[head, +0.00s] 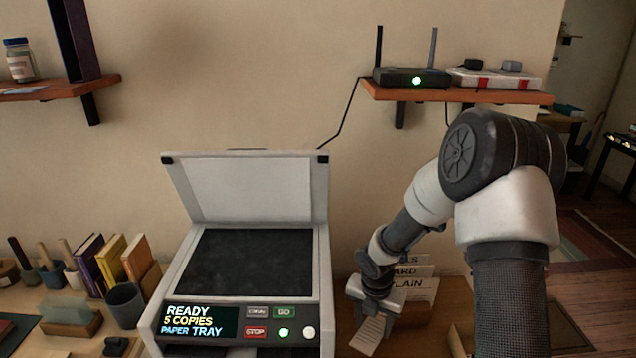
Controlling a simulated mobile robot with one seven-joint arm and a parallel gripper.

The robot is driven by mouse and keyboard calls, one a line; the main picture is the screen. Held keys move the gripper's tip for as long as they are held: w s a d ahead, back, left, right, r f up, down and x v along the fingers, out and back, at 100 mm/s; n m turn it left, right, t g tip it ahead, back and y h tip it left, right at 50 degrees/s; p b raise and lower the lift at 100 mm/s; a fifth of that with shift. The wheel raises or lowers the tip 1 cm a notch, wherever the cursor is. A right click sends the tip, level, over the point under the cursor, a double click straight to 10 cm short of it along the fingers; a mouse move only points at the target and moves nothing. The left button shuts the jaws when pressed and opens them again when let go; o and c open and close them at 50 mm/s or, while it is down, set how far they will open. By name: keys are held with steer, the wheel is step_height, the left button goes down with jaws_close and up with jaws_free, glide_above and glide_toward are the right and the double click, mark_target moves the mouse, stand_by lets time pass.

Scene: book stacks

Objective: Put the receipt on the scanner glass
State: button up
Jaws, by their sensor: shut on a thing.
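The scanner (325,265) stands in the middle of the view with its lid (245,187) raised. Its dark glass (245,262) is bare. The front panel display (198,320) reads "READY", "5 COPIES", "PAPER TRAY". My gripper (372,318) is to the right of the scanner, pointing down, and is shut on a small slip of printed paper, the receipt (367,338). The receipt hangs below the gripper over the wooden surface. The fingertips are small and partly hidden by the gripper body.
Labelled paper dividers (415,283) stand behind my gripper, partly hidden by my arm. A shelf (455,95) above holds a router (410,77).

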step_height(320, 180, up, 8)
steer(key=s+m+g+h+p, duration=0.1)
steer(key=s+m+g+p, duration=0.15)
steer(key=m, duration=1.15)
step_height(320, 180, up, 10)
steer(key=m+y+p, duration=0.2)
steer(key=m+p, duration=0.3)
steer(key=m, duration=1.1)
glide_above(375, 339)
steer(key=s, duration=0.4)
steer(key=shift+a+f+g+b, duration=0.1)
steer(key=shift+a+g+b, duration=0.2)
steer(key=shift+a+g, duration=0.15)
steer(key=shift+d, duration=0.1)
